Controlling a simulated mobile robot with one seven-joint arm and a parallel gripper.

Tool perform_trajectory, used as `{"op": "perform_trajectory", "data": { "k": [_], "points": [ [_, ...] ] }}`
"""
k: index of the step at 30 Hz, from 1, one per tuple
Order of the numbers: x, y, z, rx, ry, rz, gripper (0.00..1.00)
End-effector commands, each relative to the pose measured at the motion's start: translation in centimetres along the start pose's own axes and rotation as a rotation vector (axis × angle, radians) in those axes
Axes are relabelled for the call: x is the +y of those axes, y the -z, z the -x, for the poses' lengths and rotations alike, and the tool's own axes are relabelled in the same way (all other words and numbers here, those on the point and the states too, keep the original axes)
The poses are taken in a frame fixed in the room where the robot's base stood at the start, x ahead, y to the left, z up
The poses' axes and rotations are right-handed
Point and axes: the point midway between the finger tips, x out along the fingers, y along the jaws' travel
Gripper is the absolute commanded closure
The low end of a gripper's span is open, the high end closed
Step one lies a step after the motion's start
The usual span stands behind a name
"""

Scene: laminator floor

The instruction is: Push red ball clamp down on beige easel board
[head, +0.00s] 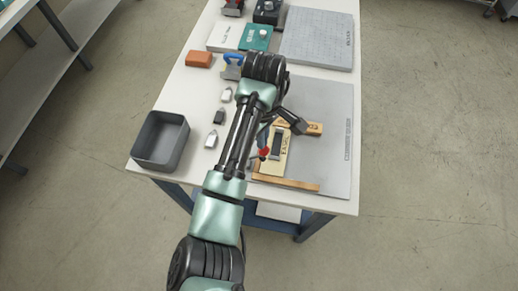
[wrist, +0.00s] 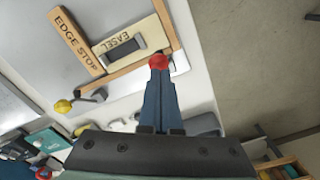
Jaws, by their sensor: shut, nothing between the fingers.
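The beige easel board (head: 285,160), marked EASEL, lies flat on the grey sheet between wooden strips. It also shows in the wrist view (wrist: 145,34), with a dark rectangle on it. The red ball (head: 264,152) of the clamp is at the board's left side in the head view. In the wrist view the red ball (wrist: 158,62) shows right at the tips of my gripper (wrist: 157,78). My gripper's blue fingers are together with nothing between them. I cannot tell whether they touch the ball. The clamp's lever and base are mostly hidden.
A wooden edge stop (wrist: 76,42) borders the board. A yellow ball (wrist: 62,106) on a dark lever is nearby. A dark grey bin (head: 160,140) stands at the table's left, with several small grey pieces beside it. Books and a grey slab (head: 318,38) lie farther back.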

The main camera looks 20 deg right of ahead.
Motion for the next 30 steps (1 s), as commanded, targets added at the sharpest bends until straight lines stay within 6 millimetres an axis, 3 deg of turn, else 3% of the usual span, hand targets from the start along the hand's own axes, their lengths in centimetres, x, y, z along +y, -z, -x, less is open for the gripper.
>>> {"op": "perform_trajectory", "data": {
  "k": [30],
  "points": [
    [0.2,-0.4,-1.9,-0.001,0.001,0.002,1.00]
  ]
}}
